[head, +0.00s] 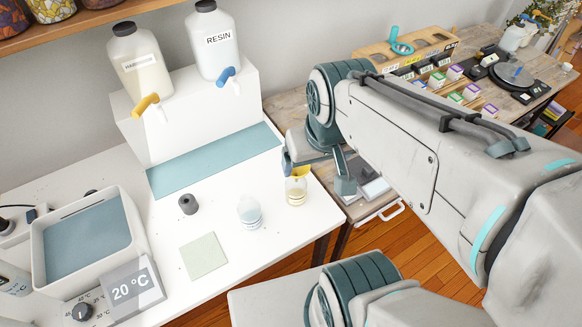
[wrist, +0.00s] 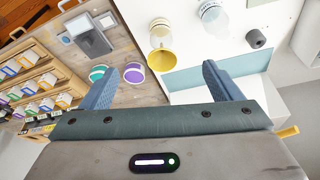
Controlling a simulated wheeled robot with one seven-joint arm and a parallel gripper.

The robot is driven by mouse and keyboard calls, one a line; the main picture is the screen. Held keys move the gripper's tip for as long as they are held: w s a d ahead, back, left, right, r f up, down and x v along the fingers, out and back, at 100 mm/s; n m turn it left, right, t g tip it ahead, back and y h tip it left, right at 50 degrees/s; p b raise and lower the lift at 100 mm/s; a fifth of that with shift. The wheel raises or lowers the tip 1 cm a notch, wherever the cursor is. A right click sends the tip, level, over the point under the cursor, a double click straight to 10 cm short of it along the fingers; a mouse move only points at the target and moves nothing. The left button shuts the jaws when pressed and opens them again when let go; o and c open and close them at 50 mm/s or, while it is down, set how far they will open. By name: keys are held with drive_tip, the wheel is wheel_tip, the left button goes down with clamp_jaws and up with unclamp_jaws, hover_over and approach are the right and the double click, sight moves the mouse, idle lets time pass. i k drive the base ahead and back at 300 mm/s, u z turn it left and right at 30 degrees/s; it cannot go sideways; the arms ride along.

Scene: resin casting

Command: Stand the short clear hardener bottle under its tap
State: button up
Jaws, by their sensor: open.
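A small clear bottle with a yellow rim (head: 296,190) stands near the right edge of the white bench; its yellow matches the hardener tap. The wrist view shows it (wrist: 160,50) just beyond the fingertips, roughly centred between them. A second clear bottle with a bluish look (head: 249,212) stands to its left. The hardener jug (head: 140,65) has a yellow tap (head: 146,104) on the front of a white stand. The resin jug (head: 213,45) with a blue tap (head: 225,76) is to its right. My gripper (head: 318,172) is open and empty, close to the yellow-rimmed bottle.
A blue-grey mat (head: 215,158) lies clear below the taps. A wooden table (wrist: 125,45) with several items stands beyond the bench's right edge.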

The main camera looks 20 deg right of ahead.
sight(187, 170)
drive_tip(key=z, duration=0.35)
drive_tip(key=k, duration=0.9)
drive_tip(key=u, duration=1.3)
